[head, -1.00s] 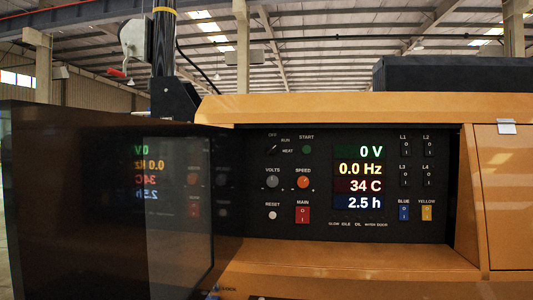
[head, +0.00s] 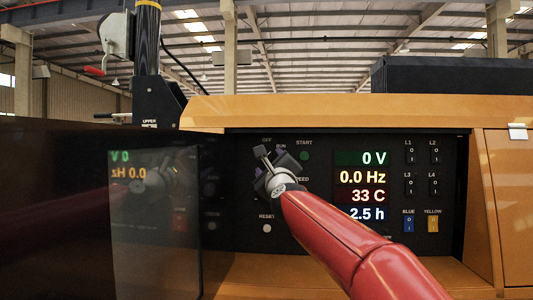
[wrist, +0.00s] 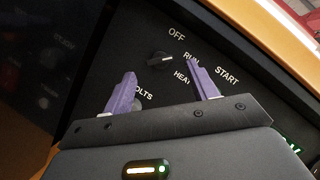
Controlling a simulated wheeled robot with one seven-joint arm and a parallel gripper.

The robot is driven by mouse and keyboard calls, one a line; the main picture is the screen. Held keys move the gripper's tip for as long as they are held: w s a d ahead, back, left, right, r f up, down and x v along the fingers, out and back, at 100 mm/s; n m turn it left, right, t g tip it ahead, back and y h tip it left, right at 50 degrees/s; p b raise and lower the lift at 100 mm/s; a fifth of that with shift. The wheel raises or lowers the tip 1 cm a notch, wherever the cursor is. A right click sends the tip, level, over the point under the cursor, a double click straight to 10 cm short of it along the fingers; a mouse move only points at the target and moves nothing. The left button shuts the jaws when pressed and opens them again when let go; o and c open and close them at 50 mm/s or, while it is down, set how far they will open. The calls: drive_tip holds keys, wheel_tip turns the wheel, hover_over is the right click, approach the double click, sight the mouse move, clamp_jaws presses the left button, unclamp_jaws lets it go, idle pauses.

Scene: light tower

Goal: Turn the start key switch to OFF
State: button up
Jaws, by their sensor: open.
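The start key switch (wrist: 160,59) is a small dark knob on the black control panel, with OFF, RUN and HEAT labels around it in the wrist view. Its light mark appears to point toward RUN. My gripper (wrist: 162,73) is open, its two purple fingers apart on either side below the knob in that view, with nothing between them. How far the fingertips are from the panel is hard to tell. In the head view my gripper (head: 270,160) is in front of the switch area and hides the knob, just below the OFF label.
The volts knob (wrist: 138,104) is partly behind the left finger. The START button (head: 304,156) is close at the right. A lit display (head: 361,185) and several rocker switches lie farther right. A dark glossy door (head: 100,210) stands open at left.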

drive_tip(key=p+x, duration=0.1)
drive_tip(key=x, duration=0.2)
drive_tip(key=shift+w+a+p, duration=0.15)
drive_tip(key=shift+w+p, duration=0.1)
drive_tip(key=shift+p, duration=0.05)
drive_tip(key=c, duration=1)
